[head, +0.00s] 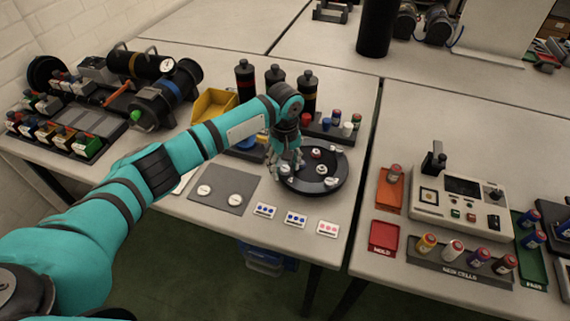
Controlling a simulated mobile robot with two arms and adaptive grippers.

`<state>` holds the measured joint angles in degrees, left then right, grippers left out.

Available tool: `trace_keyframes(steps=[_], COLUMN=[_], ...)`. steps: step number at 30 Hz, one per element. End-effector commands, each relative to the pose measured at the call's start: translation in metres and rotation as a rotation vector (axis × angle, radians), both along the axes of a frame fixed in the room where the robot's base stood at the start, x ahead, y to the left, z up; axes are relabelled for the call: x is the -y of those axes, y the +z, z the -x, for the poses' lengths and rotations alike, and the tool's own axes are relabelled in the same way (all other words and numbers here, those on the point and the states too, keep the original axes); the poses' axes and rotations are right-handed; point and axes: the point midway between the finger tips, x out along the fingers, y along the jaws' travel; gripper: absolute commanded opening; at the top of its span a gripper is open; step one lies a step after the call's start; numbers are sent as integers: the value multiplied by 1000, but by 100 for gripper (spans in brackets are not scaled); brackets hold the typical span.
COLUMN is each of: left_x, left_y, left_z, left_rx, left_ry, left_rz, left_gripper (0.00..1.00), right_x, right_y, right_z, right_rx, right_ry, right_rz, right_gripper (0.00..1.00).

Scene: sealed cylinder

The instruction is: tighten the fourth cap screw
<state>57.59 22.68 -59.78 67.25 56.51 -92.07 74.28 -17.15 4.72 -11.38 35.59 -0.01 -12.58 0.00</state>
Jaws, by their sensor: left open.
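My left arm reaches in from the left, and its gripper (285,168) points down at the left side of a round black dish (335,188). The gripper is open, with its fingers close over the dish's left edge; I cannot tell whether they touch anything. Several small pale metal parts sit in the dish, one with a red mark (316,153) and another near its middle (320,170). They are too small to tell which is the fourth cap screw. The area under the gripper is partly hidden. My right gripper is not in view.
A grey mat (222,190) with two round white parts lies left of the dish. Small labelled cards (295,219) lie in front. Black bottles (245,78) and a yellow bin (212,104) stand behind. A tester (460,205) stands right, across a table gap.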

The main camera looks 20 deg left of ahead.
Motion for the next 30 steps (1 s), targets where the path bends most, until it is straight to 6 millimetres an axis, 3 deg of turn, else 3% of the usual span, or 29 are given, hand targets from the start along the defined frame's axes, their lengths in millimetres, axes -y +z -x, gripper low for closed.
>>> trace_keyframes(steps=[6,17,30], left_x=[0,0,0], left_y=[0,0,3], left_z=[0,0,0], left_rx=[0,0,-2], left_ry=[-1,-1,-73], left_rz=[0,0,0], left_gripper=[48,1,0], right_x=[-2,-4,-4], right_y=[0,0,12], right_z=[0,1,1], right_rx=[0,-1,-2], right_ry=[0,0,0], right_rz=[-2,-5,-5], right_gripper=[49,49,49])
